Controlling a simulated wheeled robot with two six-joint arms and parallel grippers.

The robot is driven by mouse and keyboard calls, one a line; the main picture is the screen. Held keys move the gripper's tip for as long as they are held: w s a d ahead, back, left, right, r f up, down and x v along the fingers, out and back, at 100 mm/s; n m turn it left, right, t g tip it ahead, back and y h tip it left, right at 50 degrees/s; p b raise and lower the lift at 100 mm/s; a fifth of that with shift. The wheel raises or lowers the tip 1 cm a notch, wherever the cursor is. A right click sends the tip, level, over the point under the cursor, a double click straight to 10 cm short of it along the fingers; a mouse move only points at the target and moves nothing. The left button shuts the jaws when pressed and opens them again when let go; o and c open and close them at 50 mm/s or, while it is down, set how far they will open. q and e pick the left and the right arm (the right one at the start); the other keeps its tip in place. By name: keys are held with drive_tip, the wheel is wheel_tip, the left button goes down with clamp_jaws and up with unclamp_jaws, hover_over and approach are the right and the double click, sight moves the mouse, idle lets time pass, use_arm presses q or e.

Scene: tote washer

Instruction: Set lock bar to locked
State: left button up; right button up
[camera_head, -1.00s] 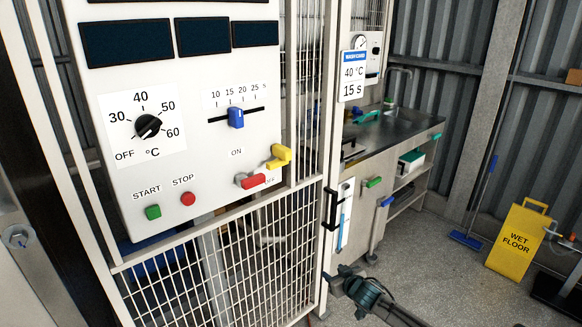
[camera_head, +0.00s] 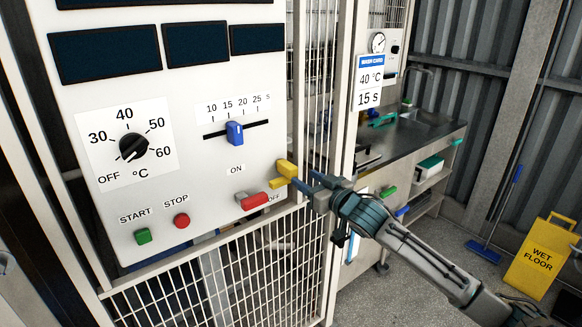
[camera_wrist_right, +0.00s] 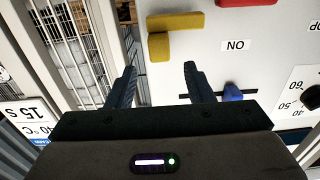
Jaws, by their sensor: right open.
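A yellow L-shaped bar (camera_head: 286,170) sits at the right edge of the white control panel (camera_head: 215,95), above the red switch lever (camera_head: 254,200). No label names it as the lock bar. My right gripper (camera_head: 311,180) is just right of the yellow bar, open and empty, fingers pointing at it. In the right wrist view the yellow bar (camera_wrist_right: 175,22) lies beyond the fingertips, and its short end faces the gap between the open fingers (camera_wrist_right: 160,68). I cannot tell whether they touch it. My left gripper is not in view.
The panel also has a temperature knob (camera_head: 133,146), a blue slider (camera_head: 235,133), a green START button (camera_head: 142,236) and a red STOP button (camera_head: 181,220). Mesh fencing (camera_head: 235,265) lies below. A sink counter (camera_head: 420,135) and yellow wet-floor sign (camera_head: 541,256) stand right.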

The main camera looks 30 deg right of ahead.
sight(295, 171)
drive_tip(key=w+p, duration=0.1)
drive_tip(key=w, duration=0.2)
drive_tip(key=w+p, duration=0.1)
drive_tip(key=w, duration=0.2)
drive_tip(key=shift+w+a+r, duration=0.1)
drive_tip(key=shift+w+a, duration=0.1)
drive_tip(key=shift+w, duration=0.7)
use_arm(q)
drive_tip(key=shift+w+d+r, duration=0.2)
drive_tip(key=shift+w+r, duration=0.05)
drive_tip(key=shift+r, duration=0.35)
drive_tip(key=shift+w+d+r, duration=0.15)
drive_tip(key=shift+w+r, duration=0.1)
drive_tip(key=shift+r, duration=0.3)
use_arm(e)
drive_tip(key=shift+a, duration=0.1)
